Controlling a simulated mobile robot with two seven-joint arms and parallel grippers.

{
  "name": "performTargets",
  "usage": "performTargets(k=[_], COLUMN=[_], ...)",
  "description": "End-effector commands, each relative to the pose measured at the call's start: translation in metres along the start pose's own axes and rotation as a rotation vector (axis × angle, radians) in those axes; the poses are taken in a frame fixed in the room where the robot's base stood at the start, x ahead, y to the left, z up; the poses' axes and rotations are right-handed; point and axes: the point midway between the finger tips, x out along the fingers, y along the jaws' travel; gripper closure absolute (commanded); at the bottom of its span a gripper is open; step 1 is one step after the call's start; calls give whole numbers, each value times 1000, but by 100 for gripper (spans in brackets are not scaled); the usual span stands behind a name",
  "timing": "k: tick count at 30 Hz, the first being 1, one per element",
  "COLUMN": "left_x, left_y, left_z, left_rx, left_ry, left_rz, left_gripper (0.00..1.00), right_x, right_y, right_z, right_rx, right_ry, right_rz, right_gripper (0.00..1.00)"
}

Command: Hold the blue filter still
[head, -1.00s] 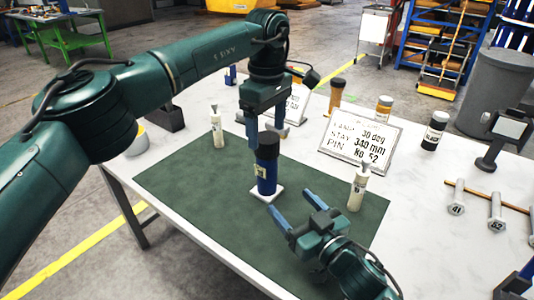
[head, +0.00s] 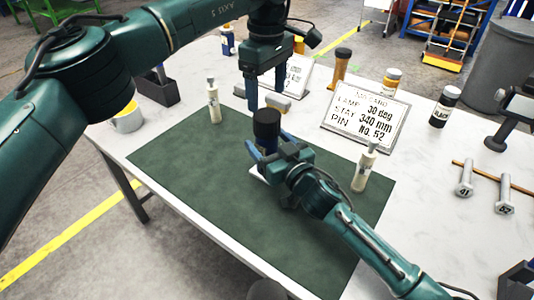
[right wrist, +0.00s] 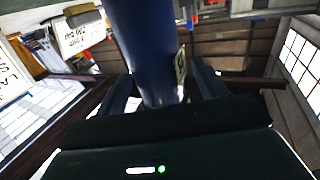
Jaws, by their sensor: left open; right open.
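The blue filter (head: 267,130), a blue cylinder with a black top, stands upright on a small white pad (head: 257,172) on the green mat. My right gripper (head: 268,157) is at its lower body, fingers open on either side of it. In the right wrist view the blue filter (right wrist: 143,45) rises between the open fingers (right wrist: 160,95); whether either touches it I cannot tell. My left gripper (head: 266,97) is open and empty, above and behind the filter's black top. The right hand hides most of the filter's lower part.
White bottles stand on the mat (head: 180,170) at left (head: 213,103) and right (head: 365,167). Behind are a sign reading "30 deg, 340 mm, No. 52" (head: 365,118), several jars and a dark bin (head: 155,90). Numbered bolts (head: 465,180) lie at right. The mat's front is clear.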

Motion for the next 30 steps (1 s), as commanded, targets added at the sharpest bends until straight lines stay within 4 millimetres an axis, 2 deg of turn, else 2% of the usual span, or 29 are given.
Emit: performTargets(k=[3, 6, 17, 30], left_x=[0, 0, 0, 0], left_y=[0, 0, 0, 0], left_z=[0, 0, 0, 0], left_rx=[0, 0, 0, 0], left_ry=[0, 0, 0, 0], left_rz=[0, 0, 0, 0], left_gripper=[26, 26, 26, 26], right_x=[16, 24, 29, 28], right_y=[0, 0, 0, 0], right_z=[0, -1, 0, 0], right_rx=[-1, 0, 0, 0], right_ry=[1, 2, 0, 0], right_rz=[1, 0, 0, 0], right_gripper=[29, 29, 29, 63])
